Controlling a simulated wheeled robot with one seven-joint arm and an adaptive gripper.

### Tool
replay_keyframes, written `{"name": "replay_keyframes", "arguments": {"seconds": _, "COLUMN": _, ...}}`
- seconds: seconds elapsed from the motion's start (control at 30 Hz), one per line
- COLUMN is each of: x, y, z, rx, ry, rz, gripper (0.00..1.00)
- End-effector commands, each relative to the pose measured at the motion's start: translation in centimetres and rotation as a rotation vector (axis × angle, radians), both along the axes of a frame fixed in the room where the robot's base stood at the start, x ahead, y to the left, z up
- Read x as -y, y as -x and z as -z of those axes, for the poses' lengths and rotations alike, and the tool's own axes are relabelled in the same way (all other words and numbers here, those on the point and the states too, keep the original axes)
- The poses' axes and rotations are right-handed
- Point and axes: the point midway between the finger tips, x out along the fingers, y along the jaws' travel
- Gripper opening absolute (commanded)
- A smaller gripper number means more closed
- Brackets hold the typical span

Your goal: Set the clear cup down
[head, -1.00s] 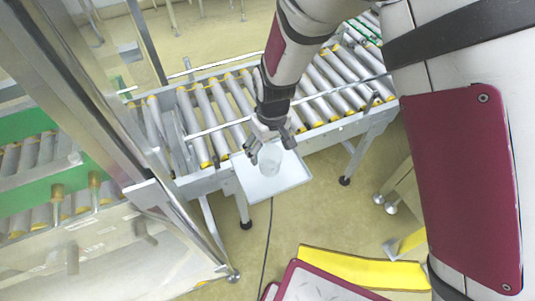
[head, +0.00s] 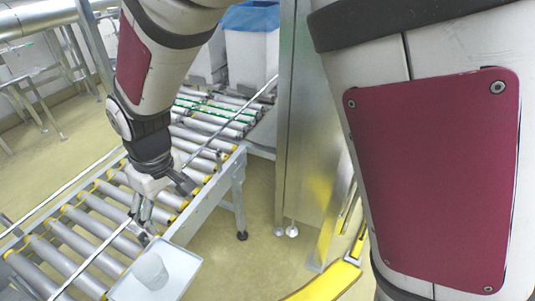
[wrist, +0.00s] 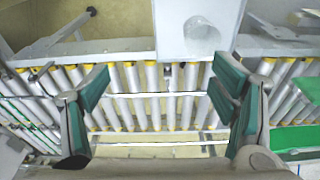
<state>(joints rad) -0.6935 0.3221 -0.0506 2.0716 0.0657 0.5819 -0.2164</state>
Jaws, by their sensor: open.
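The clear cup (head: 151,271) stands on a small white tray (head: 186,268) at the side of the roller conveyor, at the bottom of the head view. In the wrist view the cup (wrist: 202,38) shows near the top, right of centre, on the white tray (wrist: 172,40). My gripper (head: 146,228) is open and empty, above the conveyor rollers and apart from the cup.
The roller conveyor (head: 88,232) runs beneath my gripper, with a thin metal rail along it. A white box with a blue liner (head: 251,40) stands at its far end. A metal post (head: 300,130) and a yellow edge (head: 325,283) are at the right. Open floor lies left.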

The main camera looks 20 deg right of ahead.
Motion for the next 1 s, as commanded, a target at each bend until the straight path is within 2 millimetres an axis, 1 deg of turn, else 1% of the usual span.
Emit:
{"name": "replay_keyframes", "arguments": {"seconds": 0.03, "x": 2.4, "y": -0.2, "z": -2.3, "rx": 0.014, "ry": -0.016, "rz": 0.052, "gripper": 0.79}}
{"name": "replay_keyframes", "arguments": {"seconds": 0.07, "x": 3.7, "y": -0.1, "z": -3.4, "rx": 0.018, "ry": -0.021, "rz": 0.081, "gripper": 0.79}}
{"name": "replay_keyframes", "arguments": {"seconds": 0.1, "x": 5.4, "y": 0.1, "z": -4.8, "rx": 0.025, "ry": -0.029, "rz": 0.118, "gripper": 0.79}}
{"name": "replay_keyframes", "arguments": {"seconds": 0.17, "x": 8.0, "y": 0.6, "z": -6.7, "rx": 0.035, "ry": -0.039, "rz": 0.175, "gripper": 0.79}}
{"name": "replay_keyframes", "arguments": {"seconds": 0.2, "x": 9.6, "y": 1.0, "z": -7.9, "rx": 0.043, "ry": -0.044, "rz": 0.212, "gripper": 0.79}}
{"name": "replay_keyframes", "arguments": {"seconds": 0.27, "x": 12.1, "y": 1.9, "z": -9.5, "rx": 0.055, "ry": -0.053, "rz": 0.268, "gripper": 0.79}}
{"name": "replay_keyframes", "arguments": {"seconds": 0.3, "x": 13.7, "y": 2.5, "z": -10.6, "rx": 0.064, "ry": -0.059, "rz": 0.305, "gripper": 0.79}}
{"name": "replay_keyframes", "arguments": {"seconds": 0.37, "x": 16.0, "y": 3.7, "z": -11.9, "rx": 0.078, "ry": -0.065, "rz": 0.361, "gripper": 0.79}}
{"name": "replay_keyframes", "arguments": {"seconds": 0.4, "x": 17.5, "y": 4.6, "z": -12.6, "rx": 0.086, "ry": -0.068, "rz": 0.399, "gripper": 0.79}}
{"name": "replay_keyframes", "arguments": {"seconds": 0.47, "x": 19.6, "y": 6.1, "z": -13.6, "rx": 0.1, "ry": -0.075, "rz": 0.455, "gripper": 0.79}}
{"name": "replay_keyframes", "arguments": {"seconds": 0.5, "x": 20.9, "y": 7.1, "z": -14.2, "rx": 0.111, "ry": -0.078, "rz": 0.493, "gripper": 0.79}}
{"name": "replay_keyframes", "arguments": {"seconds": 0.57, "x": 22.7, "y": 8.8, "z": -14.9, "rx": 0.125, "ry": -0.082, "rz": 0.549, "gripper": 0.79}}
{"name": "replay_keyframes", "arguments": {"seconds": 0.6, "x": 23.8, "y": 10.0, "z": -15.2, "rx": 0.136, "ry": -0.083, "rz": 0.586, "gripper": 0.79}}
{"name": "replay_keyframes", "arguments": {"seconds": 0.7, "x": 26.1, "y": 12.7, "z": -15.7, "rx": 0.161, "ry": -0.086, "rz": 0.67, "gripper": 0.79}}
{"name": "replay_keyframes", "arguments": {"seconds": 0.8, "x": 27.6, "y": 14.9, "z": -15.8, "rx": 0.18, "ry": -0.086, "rz": 0.737, "gripper": 0.79}}
{"name": "replay_keyframes", "arguments": {"seconds": 0.9, "x": 28.4, "y": 16.3, "z": -15.8, "rx": 0.191, "ry": -0.085, "rz": 0.781, "gripper": 0.79}}
{"name": "replay_keyframes", "arguments": {"seconds": 1.0, "x": 28.8, "y": 17.1, "z": -15.7, "rx": 0.197, "ry": -0.084, "rz": 0.803, "gripper": 0.79}}
